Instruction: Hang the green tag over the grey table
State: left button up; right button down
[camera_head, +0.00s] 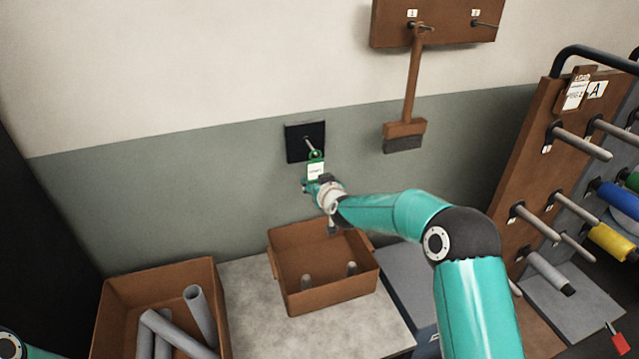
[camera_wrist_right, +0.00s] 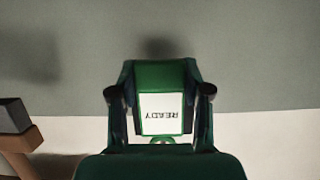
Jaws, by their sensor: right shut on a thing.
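The green tag (camera_head: 316,171) has a white label and a green ring at its top. My right gripper (camera_head: 314,184) is shut on it in front of the wall. In the right wrist view the tag (camera_wrist_right: 163,108) sits between the fingers, its word READY upside down. A peg (camera_head: 310,145) sticks out of a black plate (camera_head: 296,155) on the wall, above the grey table (camera_head: 245,285). The ring appears at the peg's tip; I cannot tell whether the peg passes through it. My left gripper is out of view.
A brown bin (camera_head: 288,292) stands on the table below my gripper. Another bin (camera_head: 107,315) at left holds grey tubes. A brush (camera_head: 405,130) hangs from a board (camera_head: 385,35) at upper right. A pegged rack (camera_head: 540,185) stands at right.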

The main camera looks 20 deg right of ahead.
jog(key=shift+f, duration=0.1)
jog(key=shift+c, duration=2.2)
grip_release()
jog(key=shift+s, duration=0.1)
jog(key=b+v, duration=0.2)
jog(key=v, duration=0.6)
jog(key=shift+s, duration=0.45)
jog(key=shift+f, duration=0.1)
